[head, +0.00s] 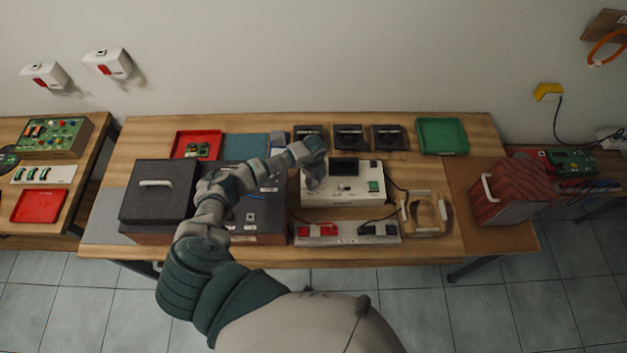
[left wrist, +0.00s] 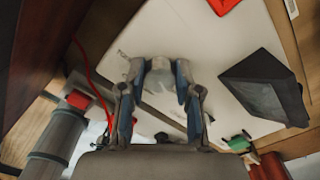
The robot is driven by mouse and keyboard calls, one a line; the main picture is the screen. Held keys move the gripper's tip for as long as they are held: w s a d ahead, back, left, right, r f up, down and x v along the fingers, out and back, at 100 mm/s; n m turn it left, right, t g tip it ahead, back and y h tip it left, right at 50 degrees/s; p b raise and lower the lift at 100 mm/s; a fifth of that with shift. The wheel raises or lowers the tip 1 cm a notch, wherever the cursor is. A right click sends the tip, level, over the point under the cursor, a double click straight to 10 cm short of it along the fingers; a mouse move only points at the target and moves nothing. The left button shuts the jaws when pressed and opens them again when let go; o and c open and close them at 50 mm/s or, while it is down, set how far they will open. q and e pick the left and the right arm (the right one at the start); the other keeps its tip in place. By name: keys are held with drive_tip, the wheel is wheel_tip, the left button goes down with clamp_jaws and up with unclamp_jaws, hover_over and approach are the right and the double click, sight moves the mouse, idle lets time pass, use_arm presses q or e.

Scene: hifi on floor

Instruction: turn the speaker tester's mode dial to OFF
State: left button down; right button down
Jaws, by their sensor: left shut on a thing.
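The speaker tester (head: 345,193) is a cream box with a dark screen and a green switch, at the middle of the bench in the head view. In the left wrist view its pale panel (left wrist: 205,50) fills much of the picture. My left gripper (head: 316,180) is at the left part of its top. In the left wrist view, the left gripper (left wrist: 160,75) is shut on a small pale knob, which I take to be the mode dial (left wrist: 161,64). The fingers hide part of the dial, and its pointer and marks cannot be read. My right gripper is not in view.
A grey box with a handle (head: 157,200) and a dark unit (head: 262,218) stand left of the tester. A red and black switch strip (head: 346,240) lies in front. A wooden ring-like stand (head: 428,214) and a red box (head: 508,195) are to the right. Cables run beside the tester.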

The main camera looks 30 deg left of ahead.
sight(314, 182)
use_arm(q)
drive_tip(key=shift+s+d+f, duration=0.15)
drive_tip(key=shift+s+f, duration=0.05)
drive_tip(key=c, duration=0.8)
unclamp_jaws()
drive_tip(key=shift+w+r, duration=0.1)
drive_tip(key=shift+r, duration=0.1)
drive_tip(key=shift+w+r, duration=0.1)
drive_tip(key=shift+r, duration=0.2)
wheel_tip(314, 182, up, 11)
